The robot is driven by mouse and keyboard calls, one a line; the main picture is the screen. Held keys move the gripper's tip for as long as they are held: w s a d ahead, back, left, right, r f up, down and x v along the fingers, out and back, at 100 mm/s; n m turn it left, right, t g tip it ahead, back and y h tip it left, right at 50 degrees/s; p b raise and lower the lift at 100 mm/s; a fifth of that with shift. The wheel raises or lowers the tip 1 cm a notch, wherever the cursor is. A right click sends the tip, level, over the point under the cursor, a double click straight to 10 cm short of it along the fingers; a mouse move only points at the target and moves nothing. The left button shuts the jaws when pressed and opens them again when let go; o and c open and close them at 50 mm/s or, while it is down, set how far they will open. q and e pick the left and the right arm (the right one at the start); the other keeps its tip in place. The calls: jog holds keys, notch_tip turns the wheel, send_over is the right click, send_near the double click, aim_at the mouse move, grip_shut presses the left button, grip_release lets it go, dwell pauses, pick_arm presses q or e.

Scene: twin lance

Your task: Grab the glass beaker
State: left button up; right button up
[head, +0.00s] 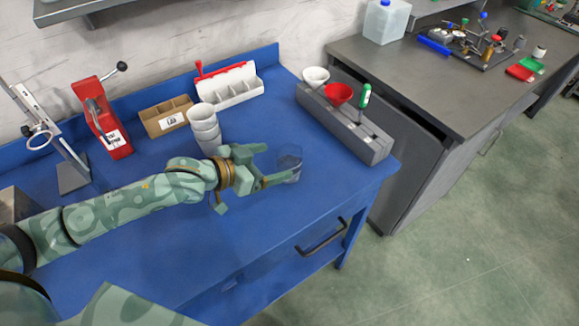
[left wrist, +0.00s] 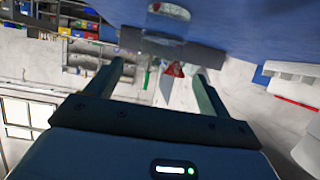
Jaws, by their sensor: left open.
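The clear glass beaker (head: 291,158) stands upright on the blue workbench (head: 255,240), right of the middle and near its front right part. My left gripper (head: 274,163) is open beside it, with its fingers pointing right. The nearer fingertip overlaps the lower part of the beaker in the head view, and whether they touch is unclear. In the left wrist view the beaker (left wrist: 166,24) shows at the top, beyond the open fingers of the left gripper (left wrist: 158,72). Nothing is held between them. My right gripper is not in view.
Stacked white cups (head: 204,125) stand just behind my left gripper. A grey rack (head: 345,133) with a white funnel, a red funnel and a green-handled tool stands behind the beaker, to its right. A red press (head: 103,120) is at the left. The front of the bench is clear.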

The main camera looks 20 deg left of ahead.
aim_at(299, 153)
pick_arm(q)
jog(key=shift+w+d+f, duration=0.2)
jog(key=shift+w+d, duration=0.25)
jog(key=b+x, duration=0.2)
jog(key=x, duration=0.3)
jog(key=shift+w+r, duration=0.1)
jog(key=shift+r, duration=0.1)
jog(key=shift+a+r, duration=0.1)
jog(key=shift+c, duration=0.3)
jog(key=c, duration=1.1)
jog(key=shift+r, duration=0.1)
